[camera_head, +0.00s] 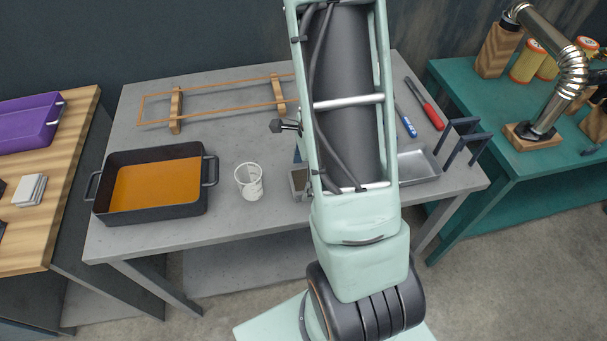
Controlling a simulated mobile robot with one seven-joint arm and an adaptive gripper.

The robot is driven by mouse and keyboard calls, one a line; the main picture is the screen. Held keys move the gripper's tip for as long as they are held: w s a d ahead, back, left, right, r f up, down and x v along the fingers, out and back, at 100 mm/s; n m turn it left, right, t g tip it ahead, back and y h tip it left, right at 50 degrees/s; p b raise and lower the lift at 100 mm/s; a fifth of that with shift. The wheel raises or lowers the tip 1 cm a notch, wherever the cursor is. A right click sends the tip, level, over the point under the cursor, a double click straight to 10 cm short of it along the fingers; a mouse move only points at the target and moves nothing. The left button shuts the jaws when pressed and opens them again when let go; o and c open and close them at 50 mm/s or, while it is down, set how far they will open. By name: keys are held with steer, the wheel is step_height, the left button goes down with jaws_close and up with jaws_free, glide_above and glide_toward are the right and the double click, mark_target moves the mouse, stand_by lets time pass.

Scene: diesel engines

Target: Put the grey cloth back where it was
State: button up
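A small light-grey folded stack (30,190), which looks like the grey cloth, lies on the wooden-topped table (62,212) at the left. It is too small to be sure it is cloth. My arm rises through the middle of the picture and leaves at the top edge. My gripper is not in view, so I cannot tell what it holds.
The grey workbench (225,220) carries a black pan with orange liquid (155,187), a white cup (249,181), a copper-coloured frame (215,82), a metal tray (417,165) and a red-handled tool (430,112). A purple bin (25,123) stands at left. My arm hides the bench's middle.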

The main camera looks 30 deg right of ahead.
steer(key=shift+o, duration=0.2)
steer(key=shift+r, duration=0.1)
step_height(320, 180, up, 12)
steer(key=d+p, duration=0.1)
steer(key=shift+s+d, duration=0.3)
steer(key=shift+d, duration=0.1)
steer(key=shift+f, duration=0.2)
